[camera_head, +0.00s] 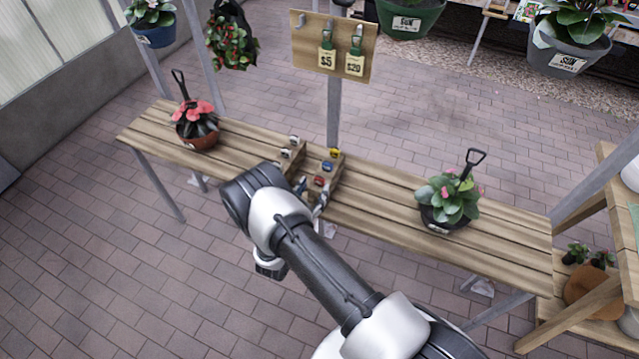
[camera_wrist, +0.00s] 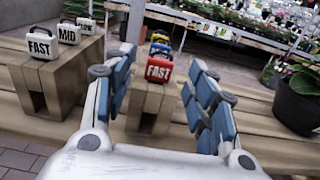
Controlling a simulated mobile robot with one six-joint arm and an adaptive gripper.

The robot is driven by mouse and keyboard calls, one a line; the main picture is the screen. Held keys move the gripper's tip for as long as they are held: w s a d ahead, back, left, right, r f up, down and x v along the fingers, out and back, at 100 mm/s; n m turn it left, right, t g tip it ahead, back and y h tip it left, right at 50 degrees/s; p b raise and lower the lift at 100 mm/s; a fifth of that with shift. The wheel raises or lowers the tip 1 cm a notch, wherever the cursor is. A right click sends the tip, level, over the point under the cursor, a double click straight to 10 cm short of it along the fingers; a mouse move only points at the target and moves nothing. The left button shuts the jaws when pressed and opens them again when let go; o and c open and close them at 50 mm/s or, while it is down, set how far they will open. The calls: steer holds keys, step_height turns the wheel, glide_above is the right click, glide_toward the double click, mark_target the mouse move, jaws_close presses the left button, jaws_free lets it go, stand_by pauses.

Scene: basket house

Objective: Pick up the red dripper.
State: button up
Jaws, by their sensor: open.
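The red dripper (camera_wrist: 159,68) is a small red box marked "FAST". It sits at the near end of a wooden block, in front of blue and yellow ones, and it also shows in the head view (camera_head: 319,181). My gripper (camera_wrist: 158,60) is open in the wrist view, with one blue-padded finger on each side of the picture. The red dripper appears between the fingers and ahead of them, and I see no contact. In the head view my arm hides most of the gripper.
White boxes (camera_wrist: 43,43) stand on a wooden block to the left. The blocks rest on a slatted bench (camera_head: 390,214). A potted plant (camera_head: 446,200) stands to the right, another (camera_head: 196,125) to the left. A price board (camera_head: 334,47) rises behind the blocks.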

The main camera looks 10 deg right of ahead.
mark_target(319, 181)
steer(key=b+x, duration=0.1)
steer(key=x, duration=0.4)
steer(key=shift+w+d, duration=0.1)
steer(key=shift+w, duration=0.05)
steer(key=shift+c, duration=0.4)
steer(key=c, duration=0.8)
